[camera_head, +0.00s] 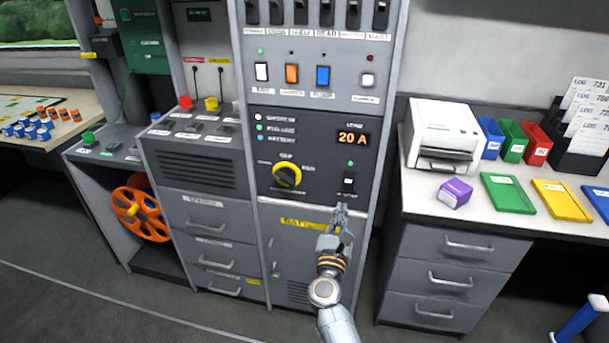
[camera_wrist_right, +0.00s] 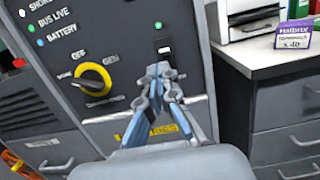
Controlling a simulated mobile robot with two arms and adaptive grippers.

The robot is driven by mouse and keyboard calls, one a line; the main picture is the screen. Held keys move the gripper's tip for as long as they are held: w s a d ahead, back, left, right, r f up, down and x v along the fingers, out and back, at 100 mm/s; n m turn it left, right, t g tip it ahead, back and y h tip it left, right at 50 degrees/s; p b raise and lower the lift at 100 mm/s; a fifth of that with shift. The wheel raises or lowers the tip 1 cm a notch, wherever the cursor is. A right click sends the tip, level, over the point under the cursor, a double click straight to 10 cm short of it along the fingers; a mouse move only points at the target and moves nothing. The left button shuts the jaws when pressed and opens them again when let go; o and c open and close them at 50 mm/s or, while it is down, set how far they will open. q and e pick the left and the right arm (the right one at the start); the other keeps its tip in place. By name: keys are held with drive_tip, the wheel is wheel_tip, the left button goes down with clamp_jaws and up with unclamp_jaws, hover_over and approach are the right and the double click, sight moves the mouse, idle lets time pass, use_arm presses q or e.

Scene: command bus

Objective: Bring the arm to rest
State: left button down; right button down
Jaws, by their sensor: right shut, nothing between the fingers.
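My right gripper (camera_head: 341,210) is shut and empty. It is in front of the grey power cabinet, just below a small black switch (camera_head: 349,178) under a green light. In the right wrist view the gripper's closed fingertips (camera_wrist_right: 160,72) show just below the same switch (camera_wrist_right: 165,50); I cannot tell whether they touch the panel. To the left is a yellow-ringed rotary knob (camera_head: 287,175), also in the wrist view (camera_wrist_right: 92,78). The display above reads 20 A. My left gripper is not in view.
A counter (camera_head: 420,190) on the right holds a white printer (camera_head: 441,135), a purple box (camera_head: 455,193) and coloured trays. Drawers (camera_head: 450,280) stand below it. An orange reel (camera_head: 140,208) is at the left. Grey floor is open in front.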

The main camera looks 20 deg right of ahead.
drive_tip(key=s+a+f+n+y+p, duration=0.15)
drive_tip(key=a+f+n+y, duration=0.25)
drive_tip(key=f+n, duration=0.55)
drive_tip(key=s+a+f+n+y, duration=0.3)
drive_tip(key=a+f+n+y, duration=0.15)
drive_tip(key=f+n, duration=0.45)
drive_tip(key=s+a+f+n+g+y+p, duration=0.1)
drive_tip(key=s+a+f+n+g, duration=0.15)
drive_tip(key=s+f+n, duration=0.45)
drive_tip(key=s+a+f+n+g+y, duration=0.2)
drive_tip(key=s+f+n+g, duration=0.15)
drive_tip(key=f, duration=0.55)
drive_tip(key=s+d+f+n+g, duration=0.2)
drive_tip(key=s+f+n, duration=0.3)
drive_tip(key=s, duration=0.7)
drive_tip(key=s+d+f+n+g+p, duration=0.1)
drive_tip(key=s+f+n+g, duration=0.3)
drive_tip(key=s, duration=0.8)
drive_tip(key=s+d+f+n+g+p, duration=0.1)
drive_tip(key=s+d+f+n+g, duration=0.1)
drive_tip(key=s+f+n, duration=0.5)
drive_tip(key=s+g, duration=0.1)
drive_tip(key=s, duration=0.5)
drive_tip(key=shift+d, duration=0.4)
drive_tip(key=shift+h, duration=0.25)
